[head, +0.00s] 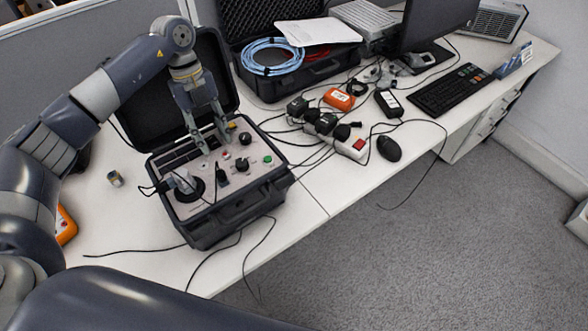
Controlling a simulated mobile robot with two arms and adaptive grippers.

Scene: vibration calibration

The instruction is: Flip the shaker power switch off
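The shaker case (225,221) is an open black case on the white desk, with a light control panel (208,206) inside. The panel carries a black round shaker mount (189,190), a black knob (242,164), a green button (268,158) and a small red control (227,156). I cannot tell for sure which control is the power switch or how it is set. My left gripper (216,146) points down over the panel's back part, with its two fingers apart and nothing between them. Whether a fingertip touches the panel is unclear. My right gripper is not in view.
The raised case lid (165,110) stands behind the panel, close to my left arm. Black cables run over the desk (125,215). A small metal cylinder (115,178) stands left. Right are an orange device (339,99), a power strip (352,150), a mouse (389,148) and a keyboard (450,90).

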